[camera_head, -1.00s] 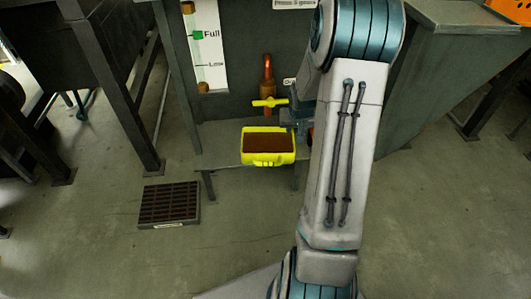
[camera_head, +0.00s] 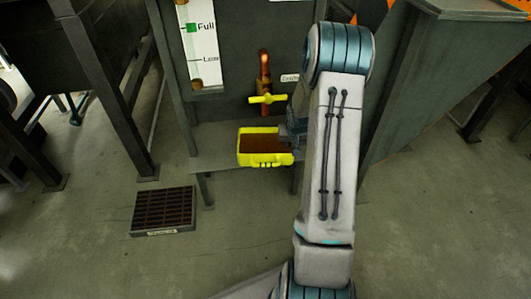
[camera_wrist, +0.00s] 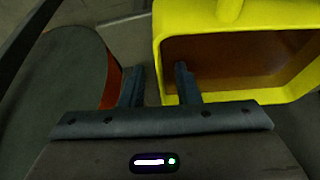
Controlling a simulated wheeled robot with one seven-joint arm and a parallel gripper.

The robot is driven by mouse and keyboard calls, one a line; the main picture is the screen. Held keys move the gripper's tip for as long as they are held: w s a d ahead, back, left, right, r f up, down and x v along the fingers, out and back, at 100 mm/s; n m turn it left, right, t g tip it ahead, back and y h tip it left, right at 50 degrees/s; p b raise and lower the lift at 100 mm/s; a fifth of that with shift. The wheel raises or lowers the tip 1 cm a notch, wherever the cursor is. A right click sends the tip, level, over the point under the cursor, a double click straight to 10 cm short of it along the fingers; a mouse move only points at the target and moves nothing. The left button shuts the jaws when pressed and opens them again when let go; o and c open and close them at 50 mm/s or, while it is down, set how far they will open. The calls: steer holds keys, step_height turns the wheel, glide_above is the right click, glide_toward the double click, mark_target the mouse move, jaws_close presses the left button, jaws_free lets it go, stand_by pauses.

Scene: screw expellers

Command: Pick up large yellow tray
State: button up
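The large yellow tray (camera_head: 265,158) holds brown contents and sits on a low grey shelf under a spout with a yellow valve handle. In the wrist view the tray (camera_wrist: 168,98) fills the upper right. My gripper (camera_wrist: 158,84) is at the tray's near left corner there, with its two fingers apart. The right finger overlaps the tray opening and the left finger is outside the wall. Contact with the wall cannot be told. In the head view my gripper (camera_head: 292,136) is at the tray's right end, partly hidden by my arm.
The copper spout (camera_head: 264,65) and yellow valve handle (camera_head: 267,99) are just above the tray. The grey shelf (camera_head: 212,160) extends left of it. A floor grate (camera_head: 163,209) lies at left front. Machine legs stand to the left; a sloping grey panel stands right.

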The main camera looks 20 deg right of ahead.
steer(key=b+x, duration=0.1)
steer(key=x, duration=0.2)
steer(key=shift+f, duration=0.2)
steer(key=shift+r, duration=0.1)
jaws_close()
steer(key=shift+r, duration=0.2)
